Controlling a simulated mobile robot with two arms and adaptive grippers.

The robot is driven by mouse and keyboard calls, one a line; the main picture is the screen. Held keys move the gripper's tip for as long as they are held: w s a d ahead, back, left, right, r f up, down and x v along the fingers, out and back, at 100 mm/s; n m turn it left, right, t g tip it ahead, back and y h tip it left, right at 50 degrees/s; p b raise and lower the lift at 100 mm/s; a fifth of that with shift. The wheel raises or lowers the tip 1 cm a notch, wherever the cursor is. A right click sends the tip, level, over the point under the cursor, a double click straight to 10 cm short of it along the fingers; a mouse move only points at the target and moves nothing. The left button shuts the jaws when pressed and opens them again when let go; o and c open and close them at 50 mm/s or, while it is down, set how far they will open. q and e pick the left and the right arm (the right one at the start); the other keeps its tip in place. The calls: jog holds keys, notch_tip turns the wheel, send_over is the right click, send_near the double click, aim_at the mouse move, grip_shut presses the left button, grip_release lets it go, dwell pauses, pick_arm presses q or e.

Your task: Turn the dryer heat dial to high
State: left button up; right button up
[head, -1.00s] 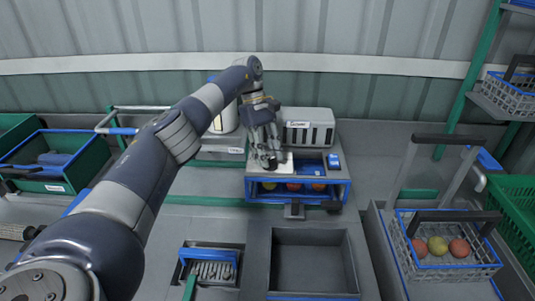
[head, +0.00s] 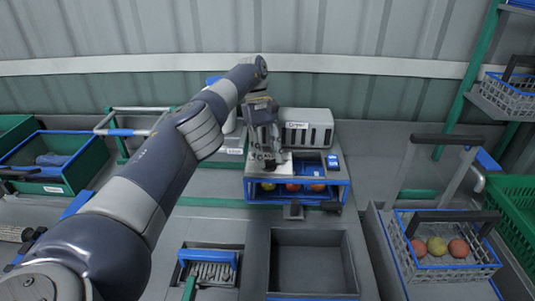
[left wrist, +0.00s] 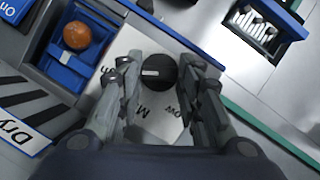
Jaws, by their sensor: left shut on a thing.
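The heat dial (left wrist: 158,72) is a round black knob with a white mark, on a white plate (left wrist: 160,125) printed with partly covered words, "ow" and "M" among them. In the left wrist view the mark lies toward the left of the knob. My left gripper (left wrist: 160,75) is shut on the dial, one finger on each side. In the head view my left gripper (head: 270,163) points down onto the top of the dryer (head: 334,187), and its fingers hide the dial. My right gripper is not in view.
A grey vented dryer unit (head: 306,128) stands just behind the dial. An orange fruit (left wrist: 76,36) sits in a blue tray beside the plate. A wire basket of fruit (head: 455,270) is at the right. An empty grey bin (head: 310,262) is in front.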

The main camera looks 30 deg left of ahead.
pick_arm(q)
jog(key=o, duration=1.1)
jog(key=shift+c, duration=0.2)
jog(key=shift+n, duration=0.3)
